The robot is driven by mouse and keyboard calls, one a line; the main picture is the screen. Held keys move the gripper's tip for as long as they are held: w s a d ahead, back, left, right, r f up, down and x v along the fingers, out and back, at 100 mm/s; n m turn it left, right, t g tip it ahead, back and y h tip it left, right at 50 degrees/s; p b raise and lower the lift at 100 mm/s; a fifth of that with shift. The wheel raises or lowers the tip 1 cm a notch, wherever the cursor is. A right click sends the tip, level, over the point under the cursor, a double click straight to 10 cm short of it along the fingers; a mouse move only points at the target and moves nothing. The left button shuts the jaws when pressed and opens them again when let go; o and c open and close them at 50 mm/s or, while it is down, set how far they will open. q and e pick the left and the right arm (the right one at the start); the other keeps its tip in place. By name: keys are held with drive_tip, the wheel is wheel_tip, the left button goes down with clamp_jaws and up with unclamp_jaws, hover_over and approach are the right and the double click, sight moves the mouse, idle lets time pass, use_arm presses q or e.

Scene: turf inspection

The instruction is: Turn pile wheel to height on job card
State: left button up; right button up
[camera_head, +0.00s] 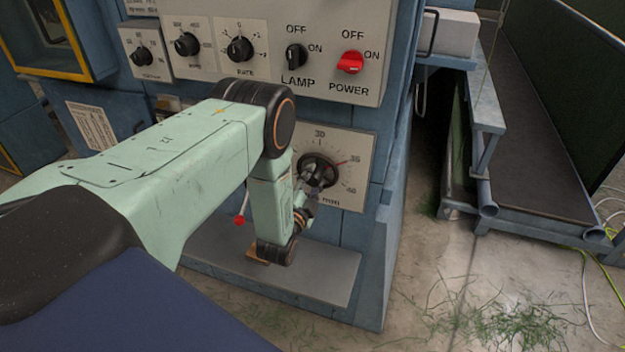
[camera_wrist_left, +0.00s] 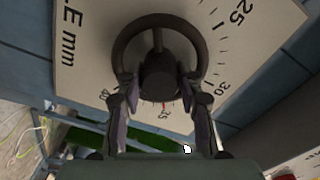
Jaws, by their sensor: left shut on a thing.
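The pile wheel (camera_head: 319,170) is a dark round handwheel on a pale dial plate (camera_head: 352,190) with numbers 30, 35 and 40. It also shows in the left wrist view (camera_wrist_left: 157,27), with its rim, spokes and hub. A red mark at the wheel's edge points at about 35 in both views. My left gripper (camera_head: 308,199) is at the wheel, its fingers on either side of the hub in the left wrist view (camera_wrist_left: 160,86), shut on the wheel. My arm hides part of the dial. No readable job card shows; a sheet with small print (camera_head: 91,125) is at the left.
Above the dial, a control panel (camera_head: 270,45) carries several black knobs, a LAMP switch (camera_head: 295,57) and a red POWER switch (camera_head: 350,62). A small red-tipped lever (camera_head: 239,219) is left of my gripper. A metal ledge (camera_head: 325,286) juts out below. Grass clippings lie on the floor.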

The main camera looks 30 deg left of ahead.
use_arm(q)
drive_tip(key=shift+w+r, duration=0.15)
drive_tip(key=o, duration=1)
drive_tip(key=shift+c, duration=0.2)
drive_tip(key=shift+o, duration=1.1)
drive_tip(key=v, duration=1.2)
